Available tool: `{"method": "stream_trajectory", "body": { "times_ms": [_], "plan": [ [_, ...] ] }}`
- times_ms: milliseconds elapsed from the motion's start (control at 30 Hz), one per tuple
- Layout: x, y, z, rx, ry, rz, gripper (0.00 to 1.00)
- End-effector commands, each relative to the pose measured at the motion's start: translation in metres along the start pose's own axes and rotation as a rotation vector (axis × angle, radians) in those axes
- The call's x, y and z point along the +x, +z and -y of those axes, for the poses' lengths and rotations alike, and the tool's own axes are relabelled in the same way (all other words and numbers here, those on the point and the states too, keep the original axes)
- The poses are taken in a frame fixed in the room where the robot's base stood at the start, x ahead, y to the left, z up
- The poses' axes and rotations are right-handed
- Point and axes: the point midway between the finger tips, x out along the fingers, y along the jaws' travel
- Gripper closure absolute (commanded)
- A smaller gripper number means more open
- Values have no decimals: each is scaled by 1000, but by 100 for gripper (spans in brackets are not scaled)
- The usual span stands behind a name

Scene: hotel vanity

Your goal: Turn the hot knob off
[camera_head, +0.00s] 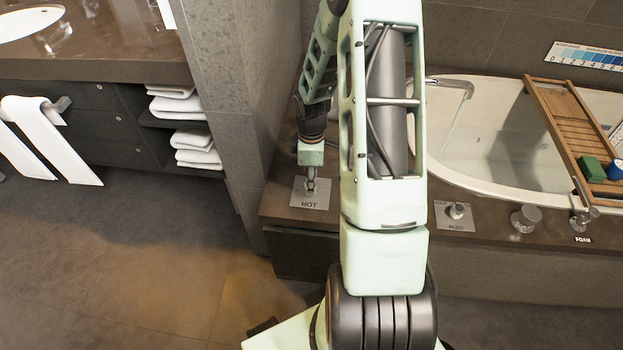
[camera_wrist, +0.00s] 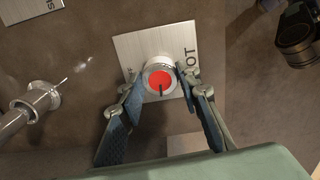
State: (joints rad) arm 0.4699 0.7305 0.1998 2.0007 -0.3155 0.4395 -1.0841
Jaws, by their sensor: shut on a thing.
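The hot knob is a round metal knob with a red top and a dark pointer mark. It sits on a metal plate labelled HOT (camera_head: 318,203) on the tub's brown ledge. In the wrist view the hot knob (camera_wrist: 160,80) is between the two fingers of my gripper (camera_wrist: 158,88), with one finger close at each side. The pointer mark points toward the bottom of the wrist view. My gripper (camera_head: 311,183) is shut on the hot knob, reaching down from above. In the head view the gripper largely hides the knob.
A spout (camera_head: 455,88) pours water into the white bathtub (camera_head: 490,110). A PLUG knob (camera_head: 457,211), another knob (camera_head: 526,218) and a FOAM control (camera_head: 583,221) stand on the ledge to the right. A wooden tray (camera_head: 560,105) spans the tub. A pillar (camera_head: 225,90) stands left.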

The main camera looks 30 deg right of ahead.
Motion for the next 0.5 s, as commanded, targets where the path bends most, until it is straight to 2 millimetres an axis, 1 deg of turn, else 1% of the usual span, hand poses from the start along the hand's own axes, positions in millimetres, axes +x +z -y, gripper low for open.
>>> {"method": "stream_trajectory", "body": {
  "times_ms": [500],
  "plan": [
    [0, 0, 0, 462, 1, 1, 93]
  ]
}}
